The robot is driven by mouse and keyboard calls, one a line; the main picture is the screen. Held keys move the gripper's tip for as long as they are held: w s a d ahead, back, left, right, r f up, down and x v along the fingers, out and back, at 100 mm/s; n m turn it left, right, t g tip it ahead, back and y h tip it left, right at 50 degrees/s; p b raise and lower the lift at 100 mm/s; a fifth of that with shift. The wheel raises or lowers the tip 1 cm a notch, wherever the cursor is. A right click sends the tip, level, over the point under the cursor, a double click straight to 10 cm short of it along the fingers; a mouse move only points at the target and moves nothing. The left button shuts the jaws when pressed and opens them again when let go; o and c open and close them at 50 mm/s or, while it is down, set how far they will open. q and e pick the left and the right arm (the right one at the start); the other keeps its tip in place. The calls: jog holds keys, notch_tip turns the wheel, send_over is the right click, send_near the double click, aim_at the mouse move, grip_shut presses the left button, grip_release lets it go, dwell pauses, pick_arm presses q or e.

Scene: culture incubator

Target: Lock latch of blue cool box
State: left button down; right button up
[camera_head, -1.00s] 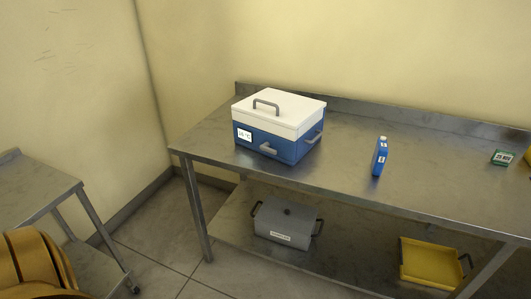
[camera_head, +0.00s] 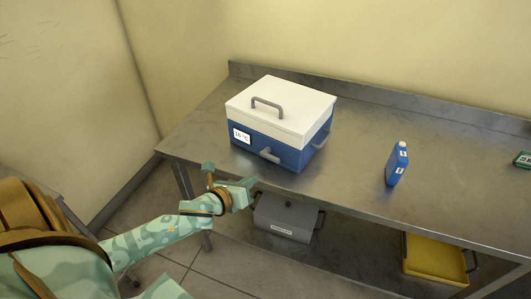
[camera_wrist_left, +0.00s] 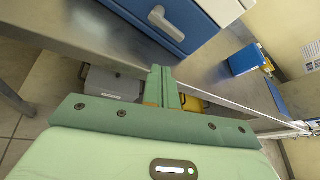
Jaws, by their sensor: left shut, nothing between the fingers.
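The blue cool box (camera_head: 290,153) with a white lid (camera_head: 284,104) stands on the steel table. The lid is down, with a grey handle on top. A grey latch lever (camera_head: 269,155) sits on its blue front and also shows in the left wrist view (camera_wrist_left: 158,17), tilted. My left gripper (camera_head: 252,182) is in front of the table edge, below and left of the latch and apart from it. Its fingers (camera_wrist_left: 163,85) are shut and empty. My right gripper is in neither view.
A grey lidded container (camera_head: 286,218) and a yellow tray (camera_head: 436,260) sit on the lower shelf. The table's front edge lies near my gripper.

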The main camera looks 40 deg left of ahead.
pick_arm(q)
jog(key=m, duration=0.2)
jog(key=r+m, duration=0.1)
jog(key=m, duration=0.1)
jog(key=shift+d, duration=0.15)
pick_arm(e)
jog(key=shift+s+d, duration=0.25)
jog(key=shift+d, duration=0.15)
